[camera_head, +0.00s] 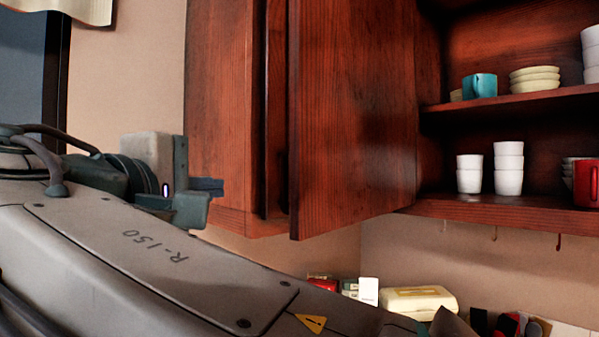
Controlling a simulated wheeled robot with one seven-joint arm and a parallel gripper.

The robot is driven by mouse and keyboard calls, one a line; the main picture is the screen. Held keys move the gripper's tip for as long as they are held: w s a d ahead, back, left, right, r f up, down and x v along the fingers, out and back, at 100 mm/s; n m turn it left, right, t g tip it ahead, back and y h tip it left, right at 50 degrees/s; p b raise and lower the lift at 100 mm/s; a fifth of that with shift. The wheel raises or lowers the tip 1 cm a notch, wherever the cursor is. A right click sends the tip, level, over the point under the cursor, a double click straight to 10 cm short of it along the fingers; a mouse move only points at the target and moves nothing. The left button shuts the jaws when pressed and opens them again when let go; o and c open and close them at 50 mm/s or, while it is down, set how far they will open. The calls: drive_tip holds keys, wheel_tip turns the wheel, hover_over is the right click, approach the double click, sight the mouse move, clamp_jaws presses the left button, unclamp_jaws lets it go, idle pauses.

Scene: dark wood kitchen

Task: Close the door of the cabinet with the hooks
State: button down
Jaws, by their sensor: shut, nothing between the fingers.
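The cabinet with the hooks (480,207) is at the right, its shelves exposed. Small hooks (494,233) hang under its bottom board. A dark red wood door (350,110) stands swung open at its left side, with its near edge toward the picture's middle. My gripper (212,191) is at the left, in front of the neighbouring wood panel. It is shut and empty, left of the open door's near edge and apart from that edge in the picture. Its depth from the wood is hard to tell.
White cups (509,168), a teal mug (479,86), stacked bowls (535,79) and a red mug (586,183) stand on the shelves. Another wood cabinet (222,100) is left of the door. Below are a cream box (418,299) and small items.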

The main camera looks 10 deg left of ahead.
drive_tip(key=w+d+r+p, duration=0.2)
drive_tip(key=w, duration=0.8)
drive_tip(key=shift+s+d+f+b, duration=0.2)
drive_tip(key=shift+s+d+b, duration=0.2)
drive_tip(key=shift+s+d, duration=1.1)
